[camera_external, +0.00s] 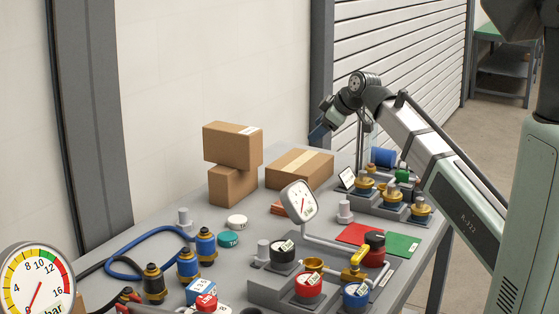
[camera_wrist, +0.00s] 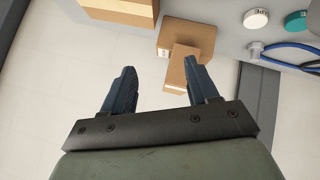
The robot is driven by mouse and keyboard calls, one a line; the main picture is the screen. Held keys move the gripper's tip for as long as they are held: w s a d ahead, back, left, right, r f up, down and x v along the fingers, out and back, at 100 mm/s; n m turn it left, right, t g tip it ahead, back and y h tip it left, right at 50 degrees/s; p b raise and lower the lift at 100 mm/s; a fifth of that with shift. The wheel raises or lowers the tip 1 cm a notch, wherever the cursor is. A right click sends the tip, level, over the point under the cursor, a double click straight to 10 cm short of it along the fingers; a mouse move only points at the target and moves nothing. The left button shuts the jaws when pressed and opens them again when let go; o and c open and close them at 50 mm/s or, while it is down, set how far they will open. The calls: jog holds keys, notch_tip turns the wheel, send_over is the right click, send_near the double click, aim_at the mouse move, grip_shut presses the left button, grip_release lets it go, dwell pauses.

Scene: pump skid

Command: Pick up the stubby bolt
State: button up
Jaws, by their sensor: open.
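Several grey bolt-like pieces stand on the grey table. One is at the back left by the blue hose (camera_external: 185,218), one at the near block's left end (camera_external: 263,252), and one right of the square gauge (camera_external: 345,212). I cannot tell which is the stubby bolt. A grey piece by the hose also shows at the right of the wrist view (camera_wrist: 256,50). My gripper (camera_wrist: 159,70) is open and empty, its two dark blue fingers spread. In the external view my gripper (camera_external: 320,131) is high above the table's back, away from the grey pieces.
Stacked cardboard boxes (camera_external: 232,143) and a flat box (camera_external: 300,166) stand at the back. A square gauge (camera_external: 300,202) rises mid-table. Red and green mats (camera_external: 402,245), valves with coloured caps and blue-black fittings crowd the front. White (camera_external: 237,222) and teal caps lie near the hose.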

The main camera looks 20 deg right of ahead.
jog(key=s+a+f+n+g+h, duration=0.15)
jog(key=s+a+f+g, duration=0.3)
jog(key=s+a, duration=0.8)
jog(key=g+h, duration=0.3)
send_over(263, 243)
notch_tip(263, 243, down, 3)
jog(key=shift+n, duration=0.45)
jog(key=shift+f, duration=6.3)
jog(key=shift+c, duration=0.2)
jog(key=c, duration=0.7)
jog(key=shift+r, duration=0.1)
